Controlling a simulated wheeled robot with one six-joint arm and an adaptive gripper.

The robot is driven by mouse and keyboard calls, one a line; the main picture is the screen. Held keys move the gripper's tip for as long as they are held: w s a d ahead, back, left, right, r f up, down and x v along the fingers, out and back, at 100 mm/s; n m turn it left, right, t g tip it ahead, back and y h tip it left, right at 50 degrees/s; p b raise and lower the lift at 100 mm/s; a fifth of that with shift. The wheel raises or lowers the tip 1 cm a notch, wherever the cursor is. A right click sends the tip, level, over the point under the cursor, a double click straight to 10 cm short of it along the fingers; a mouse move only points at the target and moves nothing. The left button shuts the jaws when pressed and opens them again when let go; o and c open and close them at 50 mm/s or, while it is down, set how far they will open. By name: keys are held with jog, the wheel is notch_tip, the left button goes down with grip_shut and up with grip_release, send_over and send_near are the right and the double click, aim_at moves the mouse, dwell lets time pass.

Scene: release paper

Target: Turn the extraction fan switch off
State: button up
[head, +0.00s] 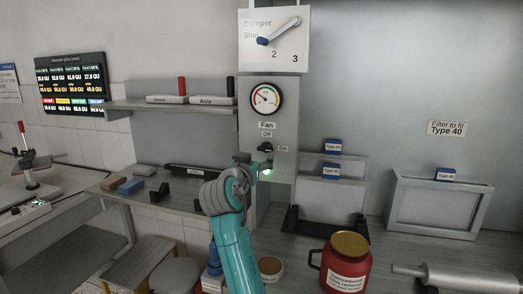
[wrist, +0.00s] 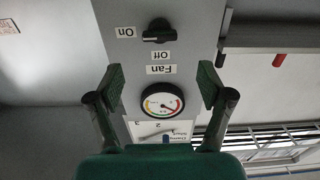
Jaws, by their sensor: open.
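The fan switch is a black rotary knob (head: 265,148) on the grey panel, with "Off" above it and "On" to its right. In the wrist view, which is upside down, the knob (wrist: 157,32) lies horizontal, in line with the "On" label (wrist: 125,32). The "Off" label (wrist: 160,55) is to one side. My gripper (wrist: 160,86) is open and empty, its two dark fingers spread wide. In that view the knob is beyond the fingertips, not between them. In the head view my gripper (head: 260,163) is just below the knob, partly hidden by my wrist.
A round gauge (head: 266,98) and a damper dial (head: 275,40) are above the switch. A shelf (head: 140,104) with two handled blocks is to the left. A red jar (head: 345,268) and a brown-topped tub (head: 270,266) stand below.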

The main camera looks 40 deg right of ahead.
aim_at(264, 149)
jog(key=x, duration=0.9)
jog(key=c, duration=1.2)
jog(key=shift+o, duration=0.2)
